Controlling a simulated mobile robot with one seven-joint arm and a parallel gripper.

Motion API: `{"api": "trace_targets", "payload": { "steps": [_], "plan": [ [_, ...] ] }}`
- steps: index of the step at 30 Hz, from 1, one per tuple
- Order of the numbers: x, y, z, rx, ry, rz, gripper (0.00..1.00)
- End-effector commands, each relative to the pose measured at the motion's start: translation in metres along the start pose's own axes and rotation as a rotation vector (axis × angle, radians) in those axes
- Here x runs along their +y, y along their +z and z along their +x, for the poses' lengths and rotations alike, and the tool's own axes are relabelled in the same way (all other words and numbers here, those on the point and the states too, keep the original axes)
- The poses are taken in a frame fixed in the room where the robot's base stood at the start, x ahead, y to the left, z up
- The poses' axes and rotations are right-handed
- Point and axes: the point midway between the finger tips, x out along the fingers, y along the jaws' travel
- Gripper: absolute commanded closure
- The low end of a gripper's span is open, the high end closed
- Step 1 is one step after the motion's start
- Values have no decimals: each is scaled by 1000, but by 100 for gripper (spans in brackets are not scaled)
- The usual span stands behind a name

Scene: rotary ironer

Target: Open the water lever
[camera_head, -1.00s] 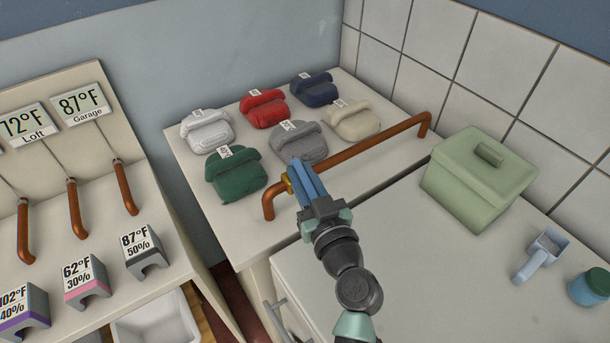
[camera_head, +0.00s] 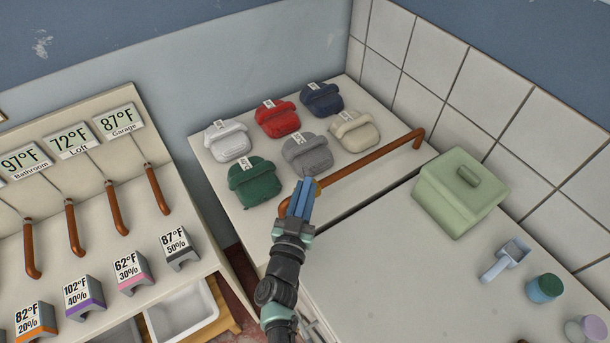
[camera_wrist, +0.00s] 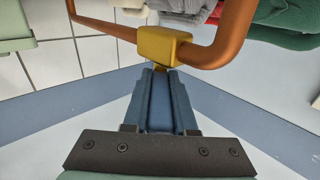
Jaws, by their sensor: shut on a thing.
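A yellow valve block (camera_wrist: 165,48) sits on a copper pipe (camera_head: 372,160) near the pipe's left end. The water lever (camera_wrist: 160,105) is a blue handle extending from this block toward my wrist. My gripper (camera_head: 303,188) has its blue fingers shut on the lever, one on each side. In the head view, the fingers cover most of the lever, and the valve block shows only as a small yellow patch beside the fingertips.
Several coloured cloth bundles, such as the green one (camera_head: 255,183), lie behind the pipe. A pale green lidded box (camera_head: 460,190) and a blue scoop (camera_head: 506,260) stand on the right counter. A panel with copper levers (camera_head: 115,208) is at left.

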Motion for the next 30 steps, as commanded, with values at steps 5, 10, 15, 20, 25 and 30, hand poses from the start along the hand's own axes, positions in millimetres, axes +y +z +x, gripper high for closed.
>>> {"api": "trace_targets", "payload": {
  "steps": [5, 10, 15, 20, 25, 30],
  "plan": [
    [-7, -5, 1, 5, 91, -2, 100],
    [-10, -2, 3, 9, 208, -3, 100],
    [-15, 2, 4, 9, 367, -2, 100],
    [-17, 4, 6, 9, 510, -1, 100],
    [-19, 4, 8, 9, 623, -1, 100],
    [-20, 3, 9, 10, 706, -2, 100]
  ]
}}
